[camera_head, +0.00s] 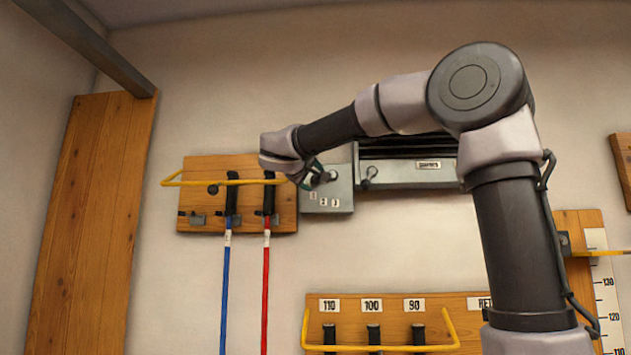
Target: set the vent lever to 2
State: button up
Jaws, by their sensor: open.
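A grey metal plate (342,207) is on the back wall, with small number tags, seemingly 1, 2 and 3, on its lower part. A dark lever knob (327,177) shows on its upper part, partly hidden by my gripper (316,174). My gripper is open and right at the knob. I cannot tell whether the fingers are around it or only in front of it, or whether they touch it. Which number the lever points to is not clear. To the right is a grey vent housing (395,178) with dark slats and a small label too blurred to read.
Left of the plate, a wooden rack (187,166) with a yellow rail (200,183) holds a blue rod (225,290) and a red rod (265,290). Below, a wooden board (318,312) carries tags 110, 100 and 90 and a yellow rail. Bare wall lies between them.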

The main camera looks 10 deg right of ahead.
jog(key=shift+x, duration=1.4)
grip_shut()
jog(key=shift+f, duration=0.1)
